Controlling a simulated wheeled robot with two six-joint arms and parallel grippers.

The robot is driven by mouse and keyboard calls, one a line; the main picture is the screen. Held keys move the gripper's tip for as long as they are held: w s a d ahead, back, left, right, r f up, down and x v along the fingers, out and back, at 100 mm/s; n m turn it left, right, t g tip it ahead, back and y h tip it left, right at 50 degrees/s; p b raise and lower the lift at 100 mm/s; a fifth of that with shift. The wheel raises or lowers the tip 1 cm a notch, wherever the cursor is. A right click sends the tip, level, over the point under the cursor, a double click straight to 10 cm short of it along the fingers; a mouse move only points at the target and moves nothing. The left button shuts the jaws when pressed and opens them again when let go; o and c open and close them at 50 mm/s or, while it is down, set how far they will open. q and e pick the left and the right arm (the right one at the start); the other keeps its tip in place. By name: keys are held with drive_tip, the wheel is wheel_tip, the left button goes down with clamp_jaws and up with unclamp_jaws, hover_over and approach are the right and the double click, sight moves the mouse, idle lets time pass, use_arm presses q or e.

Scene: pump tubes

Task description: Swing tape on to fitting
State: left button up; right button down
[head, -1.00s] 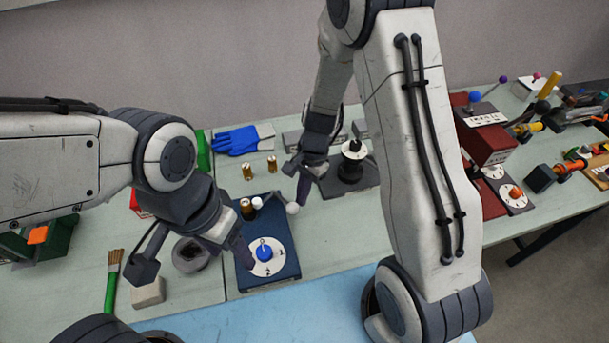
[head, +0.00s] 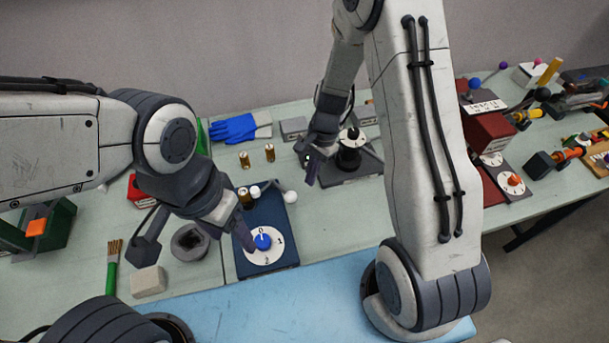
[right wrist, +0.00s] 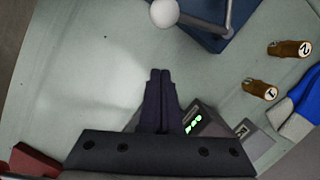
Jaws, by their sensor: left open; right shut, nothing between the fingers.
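A dark blue box (head: 268,220) carries a white dial with a blue knob (head: 263,241), a brass fitting (head: 245,198), a white cap (head: 255,191) and an arm ending in a white ball (head: 290,197). The ball (right wrist: 164,13) and its grey rod (right wrist: 228,18) also show in the right wrist view. I cannot tell which part is the tape. My left gripper (head: 247,240) is open at the dial's left edge, partly covering it. My right gripper (head: 312,180) is shut and empty, behind and right of the ball, apart from it.
Brass cylinders marked 1 (right wrist: 260,89) and 2 (right wrist: 290,48) stand behind the box. A dark pedestal with a dial (head: 352,158) stands right of my right gripper. A grey hollow round object (head: 189,242), brush (head: 113,268) and pale block (head: 148,281) lie left of the box.

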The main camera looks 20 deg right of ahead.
drive_tip(key=b+v, duration=0.1)
drive_tip(key=v, duration=0.8)
drive_tip(key=shift+a+r, duration=0.25)
drive_tip(key=shift+r, duration=0.2)
